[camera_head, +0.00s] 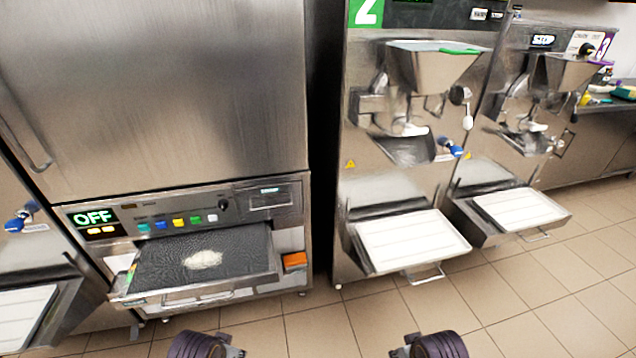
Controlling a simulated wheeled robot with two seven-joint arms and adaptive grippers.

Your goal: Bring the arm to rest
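My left arm's end (205,345) shows at the bottom edge, left of centre, as a dark purple rounded part with a small grey metal piece. My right arm's end (430,345) shows at the bottom edge, right of centre, and looks alike. Both are cut off by the picture's edge, and I cannot make out the fingertips. No object shows in either one. Both appear over the tiled floor, apart from the machines.
A steel cabinet marked OFF (180,100) has a pulled-out dark tray (160,262) with a white lump (204,259). Machine 2 (365,130) and machine 3 (510,100) hold white trays in front. An orange block (294,260) sits beside the dark tray. Tiled floor (530,310) is clear.

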